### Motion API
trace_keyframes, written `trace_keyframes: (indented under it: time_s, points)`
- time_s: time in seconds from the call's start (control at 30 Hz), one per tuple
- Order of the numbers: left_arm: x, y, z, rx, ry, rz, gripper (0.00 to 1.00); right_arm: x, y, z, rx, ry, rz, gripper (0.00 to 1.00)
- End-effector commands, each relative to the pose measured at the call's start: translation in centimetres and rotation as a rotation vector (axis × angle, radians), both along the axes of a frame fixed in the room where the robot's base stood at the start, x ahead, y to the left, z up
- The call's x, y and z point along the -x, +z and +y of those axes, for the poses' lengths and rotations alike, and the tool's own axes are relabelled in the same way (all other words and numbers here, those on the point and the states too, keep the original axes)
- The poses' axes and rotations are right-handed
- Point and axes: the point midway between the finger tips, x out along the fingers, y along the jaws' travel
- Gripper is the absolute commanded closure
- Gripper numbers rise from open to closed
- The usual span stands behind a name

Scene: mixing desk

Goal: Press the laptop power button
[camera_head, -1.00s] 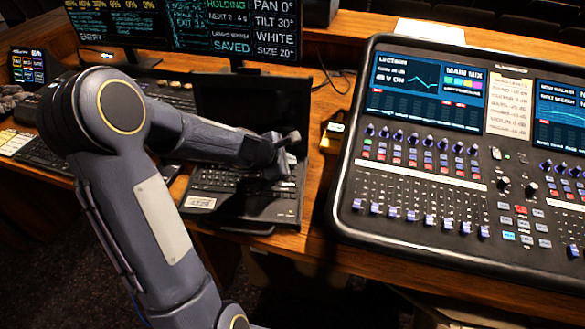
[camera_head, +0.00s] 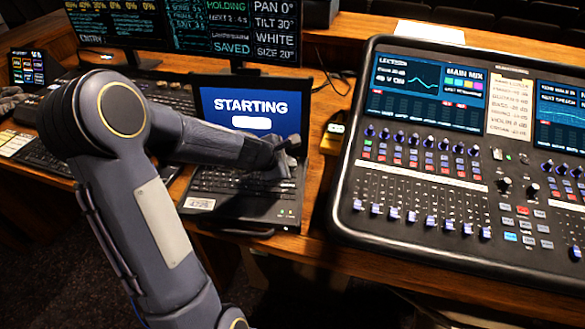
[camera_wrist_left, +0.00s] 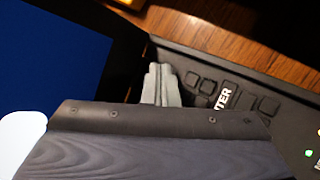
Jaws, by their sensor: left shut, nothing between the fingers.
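The black laptop (camera_head: 215,205) stands open on the wooden desk. Its screen (camera_head: 248,108) is lit blue with the word STARTING and a white bar. My left gripper (camera_head: 288,165) is shut and empty at the right side of the laptop's keyboard, close to the screen hinge. In the left wrist view the grey fingers (camera_wrist_left: 161,85) are together beside the keys, near the screen's lower edge. I cannot make out the power button, and whether the fingertips touch the laptop is unclear. My right gripper is not in view.
A large mixing console (camera_head: 400,215) stands to the right of the laptop. A small yellow-and-black device (camera_head: 333,133) lies between them. Monitors (camera_head: 185,25) stand behind the laptop, and another keyboard (camera_head: 45,155) lies to the left.

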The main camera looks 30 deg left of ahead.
Motion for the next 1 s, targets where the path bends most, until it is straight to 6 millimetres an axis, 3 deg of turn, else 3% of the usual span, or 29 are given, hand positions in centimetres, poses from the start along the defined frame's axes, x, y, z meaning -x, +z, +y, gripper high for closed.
trace_keyframes:
  time_s: [1.0]
  points:
    - [0.0, 2.5, 0.0, 0.0, 0.0, 0.0, 1.0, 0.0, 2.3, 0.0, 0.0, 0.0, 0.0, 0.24]
